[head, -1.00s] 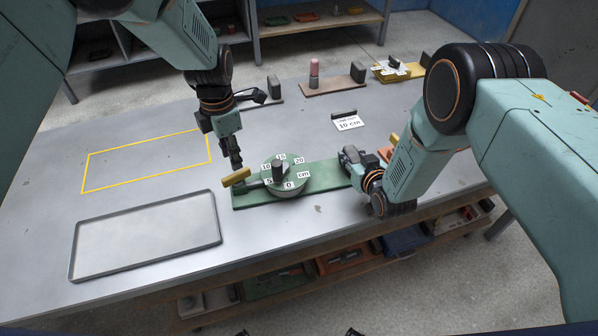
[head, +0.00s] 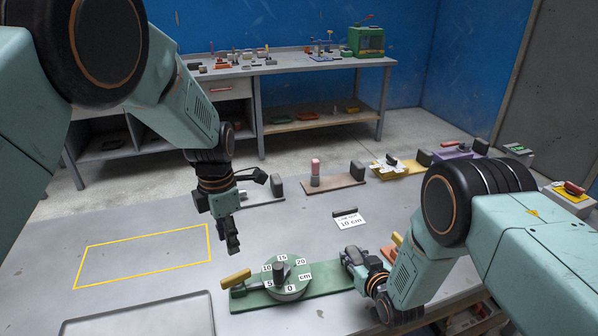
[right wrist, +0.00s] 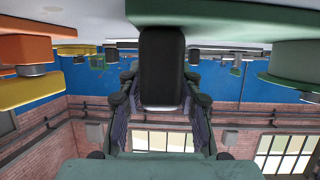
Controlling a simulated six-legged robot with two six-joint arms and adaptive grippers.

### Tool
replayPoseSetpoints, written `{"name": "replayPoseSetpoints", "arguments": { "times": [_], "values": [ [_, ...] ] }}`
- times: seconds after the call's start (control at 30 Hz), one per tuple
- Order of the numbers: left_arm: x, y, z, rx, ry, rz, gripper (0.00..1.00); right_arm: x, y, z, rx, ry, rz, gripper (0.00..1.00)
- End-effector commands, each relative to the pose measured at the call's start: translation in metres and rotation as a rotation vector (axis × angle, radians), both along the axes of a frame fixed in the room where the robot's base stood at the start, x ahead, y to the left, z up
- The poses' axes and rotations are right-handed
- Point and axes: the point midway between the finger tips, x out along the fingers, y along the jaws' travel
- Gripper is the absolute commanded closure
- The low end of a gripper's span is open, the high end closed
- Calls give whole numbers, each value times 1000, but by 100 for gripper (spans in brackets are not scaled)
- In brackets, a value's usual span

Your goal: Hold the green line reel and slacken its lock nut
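The green line reel (head: 300,272) lies on a green base board (head: 330,281) at the table's front, with a dark upright lock nut (head: 279,272) at its centre. White tags 0, 5, 10, 15, 20 and cm ring it. A yellow crank handle (head: 235,278) sticks out on its left. My left gripper (head: 233,247) points down above the handle, apart from it and empty; its finger gap is seen edge-on. My right gripper (head: 349,256) is at the board's right end. In the right wrist view its fingers (right wrist: 161,88) close on a dark upright block (right wrist: 162,65).
A card reading 10 cm (head: 349,221) lies behind the reel. Boards with a pink post (head: 315,172) and yellow parts (head: 397,169) stand farther back. A yellow outline (head: 143,257) marks bare table left; a grey tray (head: 140,318) lies in front of it.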

Motion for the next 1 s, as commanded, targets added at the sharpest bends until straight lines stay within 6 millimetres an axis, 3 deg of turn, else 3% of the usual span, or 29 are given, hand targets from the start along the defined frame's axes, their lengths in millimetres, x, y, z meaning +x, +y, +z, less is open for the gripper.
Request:
{"name": "replayPoseSetpoints", "arguments": {
  "times": [0.23,0.63,1.0],
  "values": [
    [0,0,0,0,0,0,64,0,0,0,0,0,0,42],
    [0,0,0,0,0,0,64,-4,-1,1,-1,2,0,42],
    [0,0,0,0,0,0,64,-49,-13,20,0,3,-1,42]
  ]
}}
